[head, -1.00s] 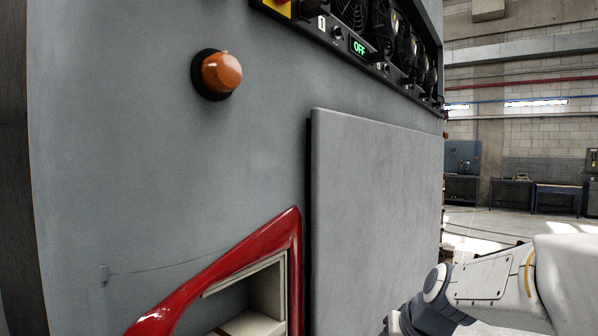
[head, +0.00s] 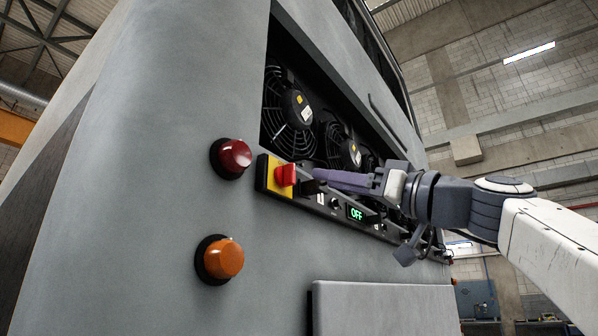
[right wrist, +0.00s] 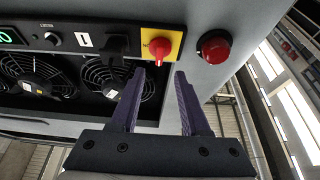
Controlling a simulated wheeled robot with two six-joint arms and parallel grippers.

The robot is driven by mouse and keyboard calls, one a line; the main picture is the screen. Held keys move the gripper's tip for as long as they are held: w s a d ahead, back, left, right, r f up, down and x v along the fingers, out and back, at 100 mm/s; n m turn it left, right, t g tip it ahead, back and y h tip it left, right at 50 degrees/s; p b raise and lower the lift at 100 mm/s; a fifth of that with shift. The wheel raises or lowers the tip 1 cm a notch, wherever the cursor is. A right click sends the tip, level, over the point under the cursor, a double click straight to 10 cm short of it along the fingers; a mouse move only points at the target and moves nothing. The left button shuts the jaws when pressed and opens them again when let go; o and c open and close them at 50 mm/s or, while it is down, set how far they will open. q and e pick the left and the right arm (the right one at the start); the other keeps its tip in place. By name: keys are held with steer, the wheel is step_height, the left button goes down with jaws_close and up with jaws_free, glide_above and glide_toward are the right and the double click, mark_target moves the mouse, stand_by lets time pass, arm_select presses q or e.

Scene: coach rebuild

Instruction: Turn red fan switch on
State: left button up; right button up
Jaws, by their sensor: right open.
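The red fan switch (head: 286,174) is a red rotary knob on a yellow plate (head: 273,178), at the left end of the black fan panel. The green display (head: 356,213) on the panel reads OFF. My right gripper (head: 312,181) has purple fingers and reaches in from the right, just beside the knob. In the right wrist view the red switch (right wrist: 160,47) lies just beyond the open fingertips (right wrist: 159,72), between their lines. The fingers look empty; I cannot tell whether they touch the knob. My left gripper is not in view.
A red lamp (head: 232,157) and an orange lamp (head: 221,260) stick out of the grey coach wall left of and below the switch. Several black fans (head: 288,112) sit in the recess above. A black lever (right wrist: 118,47) sits beside the switch.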

mark_target(294, 174)
steer(key=p+x, duration=0.4)
steer(key=x, duration=0.2)
steer(key=shift+r, duration=0.25)
steer(key=shift+w+a+r+p, duration=0.1)
steer(key=shift+w+a+p, duration=0.3)
steer(key=shift+w+a, duration=0.25)
steer(key=shift+s, duration=0.1)
jaws_close()
